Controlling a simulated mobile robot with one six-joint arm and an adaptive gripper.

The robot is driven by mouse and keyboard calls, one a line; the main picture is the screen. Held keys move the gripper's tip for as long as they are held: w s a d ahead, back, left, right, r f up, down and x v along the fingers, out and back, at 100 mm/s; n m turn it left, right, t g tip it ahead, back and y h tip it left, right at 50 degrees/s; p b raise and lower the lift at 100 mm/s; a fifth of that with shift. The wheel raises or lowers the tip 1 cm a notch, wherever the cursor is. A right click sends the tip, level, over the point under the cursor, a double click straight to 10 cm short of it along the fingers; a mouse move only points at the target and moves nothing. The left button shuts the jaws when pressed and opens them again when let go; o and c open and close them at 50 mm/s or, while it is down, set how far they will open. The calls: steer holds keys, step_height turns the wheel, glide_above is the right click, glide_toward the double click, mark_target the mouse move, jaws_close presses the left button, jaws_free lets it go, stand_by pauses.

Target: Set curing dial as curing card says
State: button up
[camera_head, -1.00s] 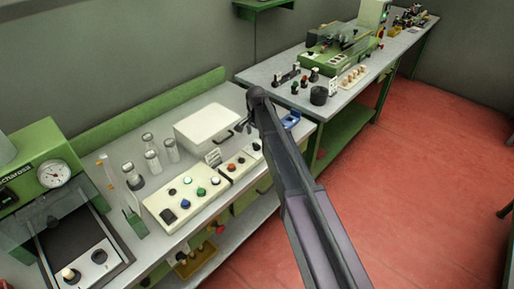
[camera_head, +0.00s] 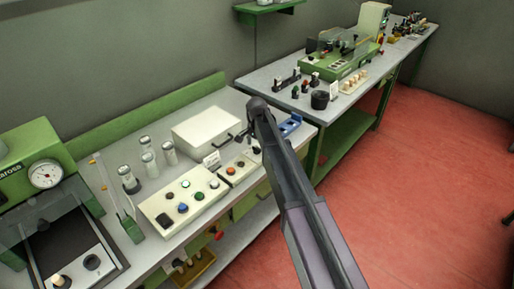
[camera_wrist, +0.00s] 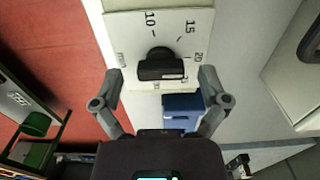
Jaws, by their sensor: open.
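The curing dial appears to be the black knob (camera_wrist: 162,68) on a pale panel (camera_wrist: 180,20) in the wrist view. The marks 10, 15 and 20 are readable around it; its pointer setting is not clear. My gripper (camera_wrist: 160,78) is open, with one finger on each side of the knob and gaps to it. In the head view my gripper (camera_head: 245,134) is over the panel's right end, partly hidden by my arm. A small white card (camera_head: 212,159) stands by the control boxes. Its writing is too small to read, so I cannot tell if it is the curing card.
A blue holder (camera_head: 289,125) sits beside the panel; a blue block (camera_wrist: 182,108) shows near the knob in the wrist view. A white box (camera_head: 205,130), glass jars (camera_head: 149,163) and a control box with coloured buttons (camera_head: 185,200) crowd the bench. Red floor (camera_head: 420,190) lies open at right.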

steer(key=c, duration=1.2)
steer(key=shift+o, duration=0.2)
steer(key=shift+d, duration=0.15)
